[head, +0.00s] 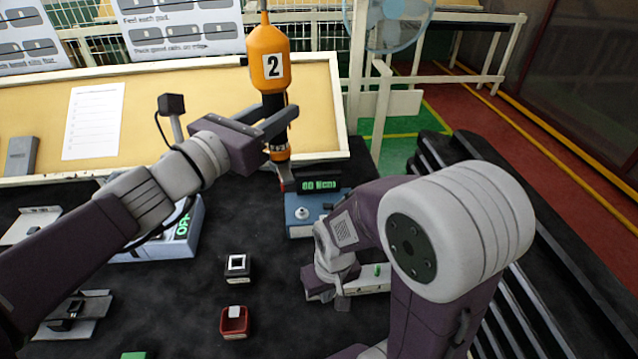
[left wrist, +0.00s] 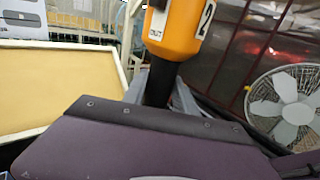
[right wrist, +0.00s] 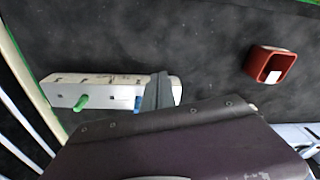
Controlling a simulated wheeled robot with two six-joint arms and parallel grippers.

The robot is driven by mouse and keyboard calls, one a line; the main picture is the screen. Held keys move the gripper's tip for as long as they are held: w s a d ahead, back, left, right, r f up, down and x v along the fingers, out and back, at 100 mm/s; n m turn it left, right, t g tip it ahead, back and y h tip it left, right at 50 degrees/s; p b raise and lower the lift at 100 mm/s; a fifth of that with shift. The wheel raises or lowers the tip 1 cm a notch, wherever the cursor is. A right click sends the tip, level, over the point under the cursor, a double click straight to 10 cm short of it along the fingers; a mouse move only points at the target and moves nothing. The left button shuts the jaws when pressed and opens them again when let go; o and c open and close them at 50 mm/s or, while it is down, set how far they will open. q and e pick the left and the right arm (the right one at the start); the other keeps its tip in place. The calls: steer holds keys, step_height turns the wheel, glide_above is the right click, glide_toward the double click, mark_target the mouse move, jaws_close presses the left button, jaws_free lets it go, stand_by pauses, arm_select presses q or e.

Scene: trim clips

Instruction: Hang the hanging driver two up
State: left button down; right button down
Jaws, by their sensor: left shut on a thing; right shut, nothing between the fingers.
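The hanging driver two (head: 268,50) is an orange and black tool with a white "2" label. It is upright, with a thin line running up from its top out of the head view. My left gripper (head: 284,118) is shut around its black lower grip. In the left wrist view the driver's orange body (left wrist: 184,32) rises beyond the gripper. My right gripper (head: 330,290) is low over the table at the near end of a white strip (head: 368,284) with a green peg. In the right wrist view its closed fingers (right wrist: 157,92) overlap that strip's end.
A blue box with a green display (head: 300,214) stands just below the driver's tip. A cream board (head: 40,115) stands behind. A fan (head: 400,20) is at the back.

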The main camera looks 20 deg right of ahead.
stand_by(0.3)
arm_select(q)
steer(key=c, duration=0.9)
jaws_free()
steer(key=shift+o, duration=0.2)
steer(key=shift+f, duration=0.1)
steer(key=o, duration=0.9)
steer(key=shift+c, duration=0.2)
